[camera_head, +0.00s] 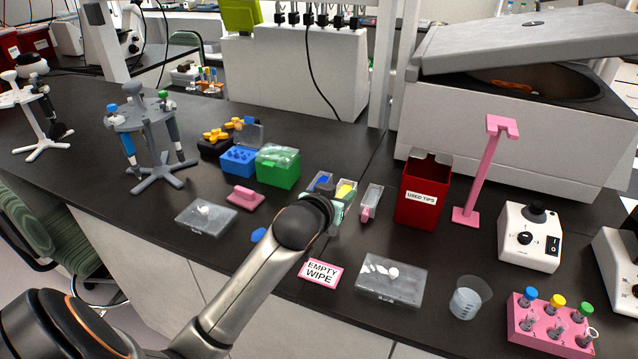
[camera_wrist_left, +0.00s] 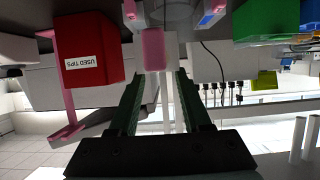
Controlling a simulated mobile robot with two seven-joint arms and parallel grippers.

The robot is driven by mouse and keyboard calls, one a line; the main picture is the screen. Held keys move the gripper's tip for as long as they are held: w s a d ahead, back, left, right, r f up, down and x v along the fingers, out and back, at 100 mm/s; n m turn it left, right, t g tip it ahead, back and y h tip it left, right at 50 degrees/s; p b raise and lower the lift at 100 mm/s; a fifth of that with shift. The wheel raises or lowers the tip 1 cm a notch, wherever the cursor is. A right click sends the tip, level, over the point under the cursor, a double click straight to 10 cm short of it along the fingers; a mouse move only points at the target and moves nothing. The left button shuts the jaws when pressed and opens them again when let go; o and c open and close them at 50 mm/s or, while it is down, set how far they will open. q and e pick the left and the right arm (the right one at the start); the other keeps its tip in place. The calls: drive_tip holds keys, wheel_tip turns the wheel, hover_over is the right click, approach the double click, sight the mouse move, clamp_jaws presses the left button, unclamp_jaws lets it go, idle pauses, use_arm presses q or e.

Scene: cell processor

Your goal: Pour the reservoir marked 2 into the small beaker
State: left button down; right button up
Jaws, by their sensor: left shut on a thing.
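Three small narrow reservoirs stand in a row mid-bench in the head view: one with blue contents (camera_head: 321,181), one with yellow contents (camera_head: 346,189) and a pale one with a pink end (camera_head: 371,202). I cannot read their number marks. My left gripper (camera_head: 337,216) is shut on the middle reservoir, the yellow one. The left wrist view shows a pink end (camera_wrist_left: 153,48) at the tips of the left gripper (camera_wrist_left: 162,78). My forearm partly hides the fingers in the head view. The small clear beaker (camera_head: 468,300) stands at the front right. My right gripper is not in view.
A red used-tips box (camera_head: 422,195) and a pink stand (camera_head: 485,175) are behind right. A pink tube rack (camera_head: 545,335) is right of the beaker.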

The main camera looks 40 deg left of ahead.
use_arm(q)
drive_tip(key=shift+w+d, duration=0.1)
drive_tip(key=shift+d, duration=0.1)
drive_tip(key=n+h, duration=0.1)
drive_tip(key=f+n+h, duration=0.1)
drive_tip(key=n, duration=0.1)
drive_tip(key=shift+s+a+t, duration=0.2)
drive_tip(key=shift+a+t, duration=0.15)
drive_tip(key=shift+t, duration=0.05)
drive_tip(key=shift+a+f+n+t+h, duration=0.1)
drive_tip(key=shift+a+n+t+h, duration=0.2)
drive_tip(key=shift+n+h, duration=0.5)
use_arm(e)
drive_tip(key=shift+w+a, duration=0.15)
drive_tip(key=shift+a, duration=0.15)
use_arm(q)
drive_tip(key=shift+n, duration=0.3)
drive_tip(key=shift+s+a+f+n+t+h, duration=0.1)
drive_tip(key=shift+a+n+t+h, duration=0.2)
drive_tip(key=shift+n, duration=0.4)
drive_tip(key=shift+a+f+n, duration=0.1)
drive_tip(key=shift+n, duration=0.3)
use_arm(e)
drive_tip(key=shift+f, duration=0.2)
use_arm(q)
drive_tip(key=shift+b, duration=0.3)
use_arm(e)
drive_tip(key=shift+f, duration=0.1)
